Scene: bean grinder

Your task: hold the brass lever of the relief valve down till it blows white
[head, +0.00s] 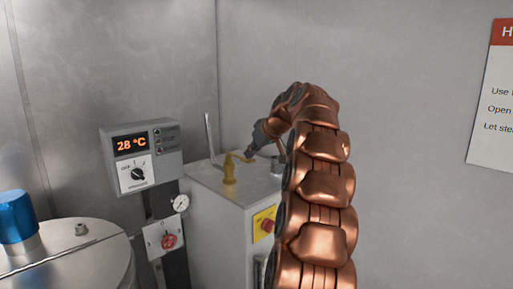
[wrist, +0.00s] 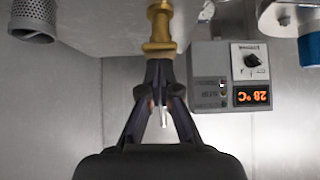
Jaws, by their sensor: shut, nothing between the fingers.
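The brass relief valve (head: 229,170) stands upright on top of a grey metal cabinet, and its short brass lever (head: 246,160) sticks out to the right. My gripper (head: 249,153) is shut and empty, with its tips pointing down at the lever's outer end. I cannot tell whether they touch it. In the wrist view, which is upside down, the brass valve (wrist: 159,30) lies straight beyond the closed fingertips (wrist: 159,65), which hide part of it. No white steam shows at the valve.
A control box (head: 141,157) reading 28 °C, with a knob, hangs left of the grey cabinet (head: 212,215). A thin metal rod (head: 210,136) stands behind the valve. A pressure gauge (head: 180,203), a red knob (head: 169,241) and a blue-capped drum (head: 75,250) are at left.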

